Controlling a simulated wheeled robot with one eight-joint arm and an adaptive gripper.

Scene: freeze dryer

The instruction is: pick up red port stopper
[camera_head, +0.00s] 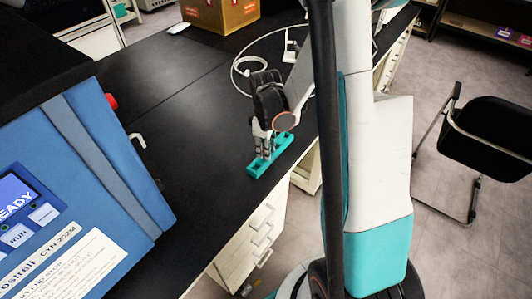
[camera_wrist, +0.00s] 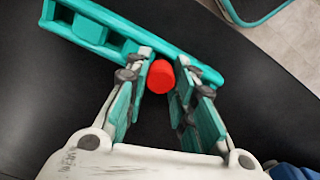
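The red port stopper (camera_wrist: 160,77) is a small bright red cylinder between my fingertips in the wrist view. My gripper (camera_wrist: 163,70) has its two teal-padded fingers drawn in on either side of the stopper, with no clear gap left, so it looks shut on it. In the head view my gripper (camera_head: 265,150) points down at a teal rack (camera_head: 257,170) near the bench's right edge, and the stopper is hidden there. The rack also shows in the wrist view (camera_wrist: 205,73), just beyond the fingertips. I cannot tell whether the stopper still touches the rack.
A blue freeze dryer (camera_head: 95,160) with a red knob (camera_head: 112,101) stands at the left on the black bench (camera_head: 200,130). A black chair (camera_head: 490,135) stands on the floor at right.

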